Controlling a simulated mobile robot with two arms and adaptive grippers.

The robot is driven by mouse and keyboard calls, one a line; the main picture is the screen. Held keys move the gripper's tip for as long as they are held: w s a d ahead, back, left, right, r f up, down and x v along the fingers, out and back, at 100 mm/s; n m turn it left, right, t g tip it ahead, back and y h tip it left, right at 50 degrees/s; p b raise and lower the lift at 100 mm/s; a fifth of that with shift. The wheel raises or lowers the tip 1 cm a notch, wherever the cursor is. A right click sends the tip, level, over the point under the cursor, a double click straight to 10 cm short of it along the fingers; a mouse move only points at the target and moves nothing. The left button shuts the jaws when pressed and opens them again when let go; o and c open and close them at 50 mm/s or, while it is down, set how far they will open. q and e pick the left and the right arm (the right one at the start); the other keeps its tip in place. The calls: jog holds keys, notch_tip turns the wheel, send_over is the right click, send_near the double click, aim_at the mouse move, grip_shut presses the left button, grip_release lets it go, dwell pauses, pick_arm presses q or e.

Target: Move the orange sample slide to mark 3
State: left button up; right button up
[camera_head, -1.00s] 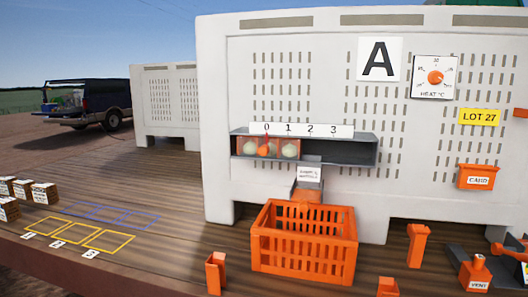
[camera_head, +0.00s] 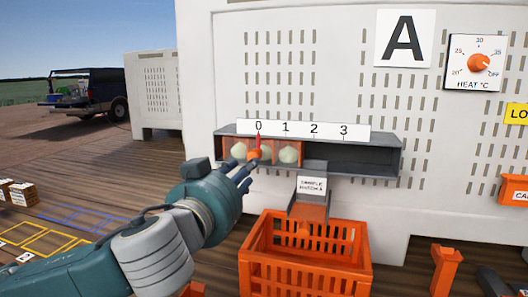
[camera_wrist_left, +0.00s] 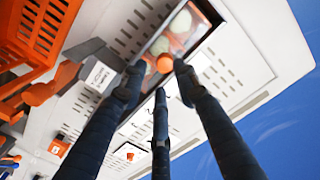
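The orange sample slide (camera_head: 271,152) sits in a grey trough (camera_head: 350,156) on the white wall. Its red pointer is at mark 0 (camera_head: 258,127), and pale onions show in its windows. Its round orange knob (camera_head: 254,155) faces me. My left gripper (camera_head: 243,174) is in front of the slide's left part, near the knob. In the left wrist view the knob (camera_wrist_left: 164,64) appears between the spread fingertips (camera_wrist_left: 160,80) of the left gripper; I cannot tell whether they touch it. Mark 3 (camera_head: 343,132) is farther right on the white scale. My right gripper is not in view.
A sample chute (camera_head: 310,188) hangs below the trough, above an orange crate (camera_head: 262,262). The trough right of the slide is empty. A heat dial (camera_head: 478,62) is at the upper right. Yellow and blue floor outlines (camera_head: 70,222) lie at the left.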

aim_at(253, 156)
pick_arm(q)
jog(key=w+p, duration=0.1)
jog(key=w+r+p, duration=0.1)
jog(key=w+d, duration=0.1)
jog(key=w, duration=0.1)
jog(key=shift+d+r+p, duration=0.1)
jog(key=shift+r+p, duration=0.2)
jog(key=shift+p, duration=0.1)
jog(key=x, duration=0.1)
jog(key=p+x, duration=0.1)
jog(key=x, duration=0.1)
jog(key=shift+w+d+f, duration=0.1)
jog(key=shift+w+f, duration=0.1)
jog(key=shift+f, duration=0.05)
jog(key=shift+w+d, duration=0.1)
jog(key=shift+w, duration=0.45)
jog(key=shift+w+f, duration=0.1)
jog(key=c, duration=0.5)
jog(key=shift+d, duration=0.1)
grip_shut()
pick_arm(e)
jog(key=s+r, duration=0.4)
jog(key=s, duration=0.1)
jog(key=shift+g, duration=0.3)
